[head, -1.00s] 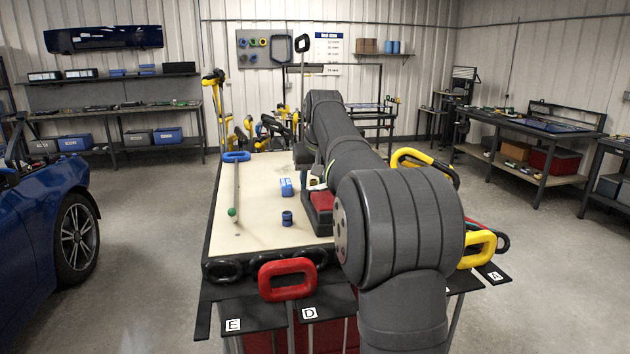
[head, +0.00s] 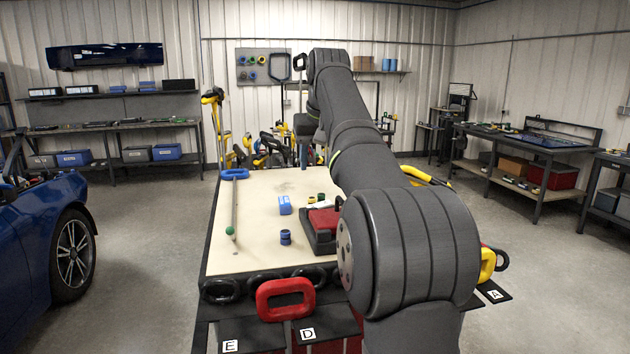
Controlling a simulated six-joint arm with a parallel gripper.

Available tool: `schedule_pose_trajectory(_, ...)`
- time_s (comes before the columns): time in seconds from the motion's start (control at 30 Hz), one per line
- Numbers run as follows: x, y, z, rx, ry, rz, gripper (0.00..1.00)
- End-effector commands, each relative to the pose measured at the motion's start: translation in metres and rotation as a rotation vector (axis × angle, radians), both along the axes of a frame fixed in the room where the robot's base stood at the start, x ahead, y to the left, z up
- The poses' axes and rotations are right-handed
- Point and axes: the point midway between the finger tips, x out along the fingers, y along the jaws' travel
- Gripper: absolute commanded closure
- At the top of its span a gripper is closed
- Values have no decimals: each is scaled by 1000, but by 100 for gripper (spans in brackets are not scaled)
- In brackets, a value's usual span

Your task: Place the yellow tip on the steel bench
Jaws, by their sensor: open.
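My arm reaches out over the cart, bends at a raised elbow and comes down at the far end of the cart top (head: 262,225). My gripper (head: 303,155) is small and dark there, hanging above the cart's far edge, open with nothing visible in it. I cannot pick out a yellow tip for certain. Small green and pale pieces (head: 320,199) stand behind the red and black case (head: 322,222), too small to tell apart. No bench is clearly marked as the steel bench; a dark workbench (head: 520,143) stands at the right and another (head: 110,125) at the back left.
A red handle (head: 285,299) stands at the near edge. A blue car (head: 45,245) is at the left. Open floor lies right of the cart.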

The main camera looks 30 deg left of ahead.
Motion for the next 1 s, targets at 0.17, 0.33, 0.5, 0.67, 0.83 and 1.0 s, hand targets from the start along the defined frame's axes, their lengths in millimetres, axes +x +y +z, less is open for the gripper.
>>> schedule_pose_trajectory(0.17, 0, 0, 0, 0, 0, 0, 55)
schedule_pose_trajectory(0.33, 0, 0, 0, 0, 0, 0, 55)
schedule_pose_trajectory(0.5, -6, -5, 22, 2, -4, 1, 55)
schedule_pose_trajectory(0.67, -14, -12, 43, 0, -2, 1, 55)
schedule_pose_trajectory(0.83, -9, -7, 24, -4, 3, 1, 55)
schedule_pose_trajectory(1.0, 1, 3, -11, -4, 3, 1, 55)
